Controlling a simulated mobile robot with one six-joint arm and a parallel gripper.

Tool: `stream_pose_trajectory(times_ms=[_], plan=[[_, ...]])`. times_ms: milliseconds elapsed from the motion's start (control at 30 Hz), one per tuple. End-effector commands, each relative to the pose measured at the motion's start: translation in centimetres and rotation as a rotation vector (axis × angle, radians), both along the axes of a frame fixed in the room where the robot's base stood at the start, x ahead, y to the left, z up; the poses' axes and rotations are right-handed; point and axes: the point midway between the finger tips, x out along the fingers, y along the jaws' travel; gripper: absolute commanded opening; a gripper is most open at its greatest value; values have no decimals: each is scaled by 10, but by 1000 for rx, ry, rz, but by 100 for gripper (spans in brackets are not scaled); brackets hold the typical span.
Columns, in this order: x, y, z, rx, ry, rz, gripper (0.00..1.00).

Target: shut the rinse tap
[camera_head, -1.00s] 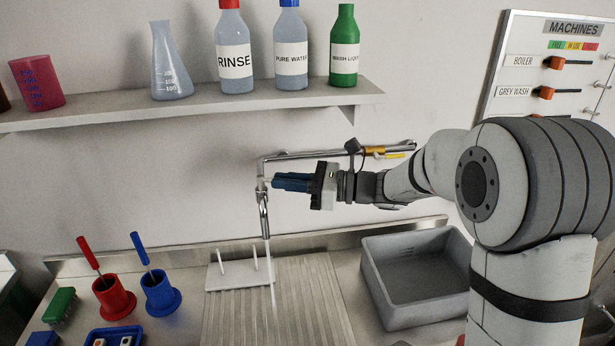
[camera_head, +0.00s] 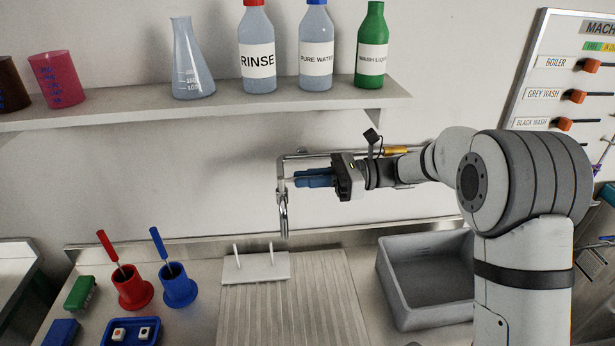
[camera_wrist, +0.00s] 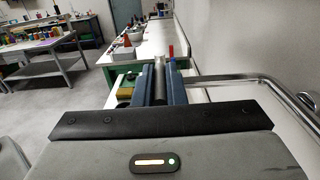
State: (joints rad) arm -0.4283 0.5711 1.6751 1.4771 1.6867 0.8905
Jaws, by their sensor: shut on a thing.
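The rinse tap (camera_head: 283,212) is a chrome spout hanging from a wall pipe above the ribbed draining board. No water stream shows below its outlet. My gripper (camera_head: 298,178), with blue fingers, reaches in from the right at the top of the spout. It is shut on a part of the tap, which the fingers mostly hide. In the wrist view, the blue fingers (camera_wrist: 160,85) stand close together with a grey metal piece between them, and the chrome pipe (camera_wrist: 255,80) runs to the right.
A grey basin (camera_head: 425,285) stands right of the ribbed draining board (camera_head: 290,310). A small white rack (camera_head: 255,267) with two pegs lies under the tap. Red (camera_head: 132,290) and blue (camera_head: 178,288) cups stand left. A shelf (camera_head: 215,110) with bottles hangs above.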

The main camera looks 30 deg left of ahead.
Motion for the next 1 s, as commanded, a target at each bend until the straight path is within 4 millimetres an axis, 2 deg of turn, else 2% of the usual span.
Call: stream_pose_trajectory(times_ms=[133,167,400,733,1000], plan=[[0,2,2,4,-4,0,0],[-1,2,2,4,-4,1,13],[-2,3,1,1,-2,5,33],[2,-3,0,1,-2,4,33],[27,-40,-1,2,-3,2,33]])
